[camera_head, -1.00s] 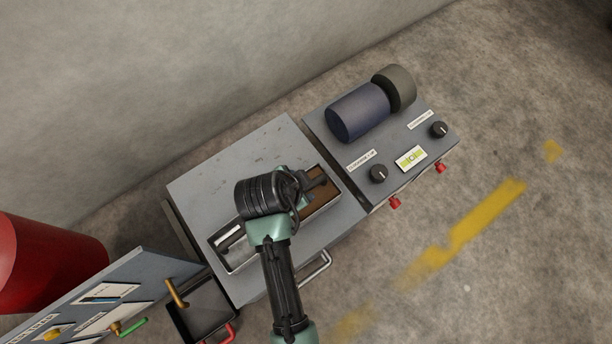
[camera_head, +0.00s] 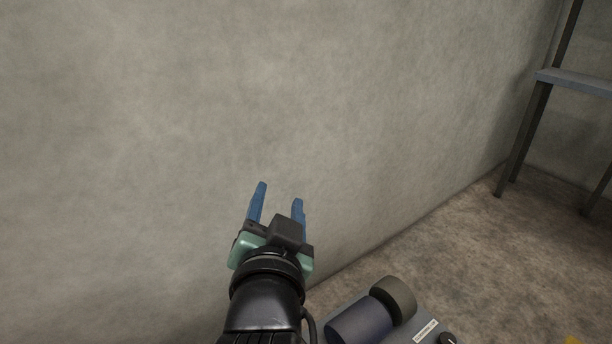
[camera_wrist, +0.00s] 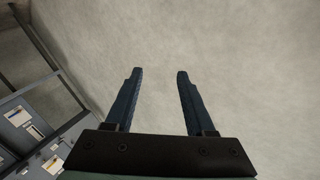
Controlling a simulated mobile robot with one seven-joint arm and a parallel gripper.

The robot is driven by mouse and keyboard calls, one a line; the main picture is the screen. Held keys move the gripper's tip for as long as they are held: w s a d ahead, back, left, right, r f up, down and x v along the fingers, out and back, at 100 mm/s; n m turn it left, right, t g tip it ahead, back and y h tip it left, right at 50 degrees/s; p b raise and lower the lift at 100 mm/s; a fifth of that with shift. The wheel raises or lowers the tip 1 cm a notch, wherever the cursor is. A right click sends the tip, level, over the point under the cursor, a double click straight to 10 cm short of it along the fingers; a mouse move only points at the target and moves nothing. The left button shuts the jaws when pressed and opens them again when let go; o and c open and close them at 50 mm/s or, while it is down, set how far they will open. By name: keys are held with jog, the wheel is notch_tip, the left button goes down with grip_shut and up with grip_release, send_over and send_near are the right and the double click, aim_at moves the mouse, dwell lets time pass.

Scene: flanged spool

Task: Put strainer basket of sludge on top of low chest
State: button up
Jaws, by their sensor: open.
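My gripper (camera_head: 279,195) is raised in front of the bare wall in the head view. Its two blue fingers stand apart with nothing between them. The wrist view also shows the open, empty fingers (camera_wrist: 158,75) against the wall. The strainer basket and the low chest's top are not in view in the head view now.
The concrete wall (camera_head: 150,120) fills most of the head view. A machine with a dark blue cylinder (camera_head: 362,322) and a grey-brown wheel (camera_head: 397,297) shows at the bottom. A metal rack (camera_head: 575,80) stands at the right. Grey panels (camera_wrist: 18,120) show in the wrist view.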

jog(key=s+d+r+n+t, duration=0.1)
jog(key=s+r+n+t, duration=0.1)
jog(key=r, duration=0.8)
jog(key=s+d+r+n+t, duration=0.1)
jog(key=s+r+t, duration=0.4)
jog(key=r, duration=0.5)
jog(key=s+d+r+n+t, duration=0.1)
jog(key=s+r+n+t, duration=0.1)
jog(key=s+r, duration=0.4)
notch_tip(320, 180, up, 4)
jog(key=shift+s+d+f+n+t, duration=0.1)
jog(key=shift+s+d+n+t, duration=0.25)
jog(key=shift+t, duration=0.45)
